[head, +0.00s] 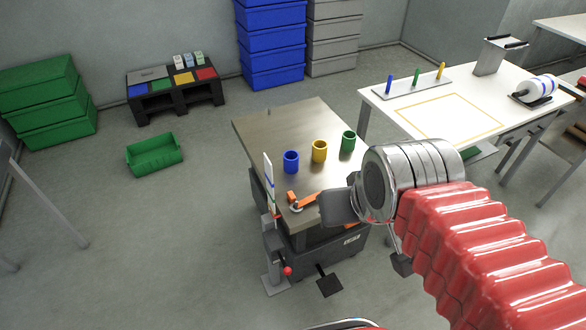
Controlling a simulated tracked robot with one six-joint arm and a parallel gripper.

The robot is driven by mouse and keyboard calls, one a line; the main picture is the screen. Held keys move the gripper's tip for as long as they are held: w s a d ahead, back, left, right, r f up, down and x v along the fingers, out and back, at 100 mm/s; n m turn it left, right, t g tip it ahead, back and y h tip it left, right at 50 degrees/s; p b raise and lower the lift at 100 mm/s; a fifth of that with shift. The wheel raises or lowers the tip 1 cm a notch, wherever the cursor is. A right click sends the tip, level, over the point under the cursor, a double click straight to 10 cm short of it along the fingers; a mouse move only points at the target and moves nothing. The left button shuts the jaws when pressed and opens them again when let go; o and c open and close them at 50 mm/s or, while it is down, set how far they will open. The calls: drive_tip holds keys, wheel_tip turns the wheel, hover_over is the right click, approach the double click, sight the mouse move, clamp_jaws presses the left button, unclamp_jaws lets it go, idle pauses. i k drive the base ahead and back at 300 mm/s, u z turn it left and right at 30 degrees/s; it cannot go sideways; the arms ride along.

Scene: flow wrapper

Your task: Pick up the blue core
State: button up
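The blue core (291,161) is a short hollow cylinder standing upright at the left of a row on the brown-topped table (262,122). A yellow core (319,151) and a green core (348,141) stand to its right. My gripper (340,207) is at the near right edge of this table, nearer to me and to the right of the blue core, apart from it. A grey finger plate shows in front of the silver wrist. The rest of the fingers is hidden or unclear, so I cannot tell the opening. No core is seen in it.
An orange part (304,201) lies at the table's near edge, close to my gripper. A thin upright panel (268,180) stands at the left edge. A white table (408,117) with colored pegs is at right. A green bin (154,154) sits on the floor.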

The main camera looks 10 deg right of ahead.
sight(291, 157)
drive_tip(key=k, duration=1.2)
drive_tip(key=u, duration=0.55)
drive_tip(key=i, duration=0.9)
drive_tip(key=u, duration=0.4)
drive_tip(key=i, duration=1.3)
drive_tip(key=z, duration=0.5)
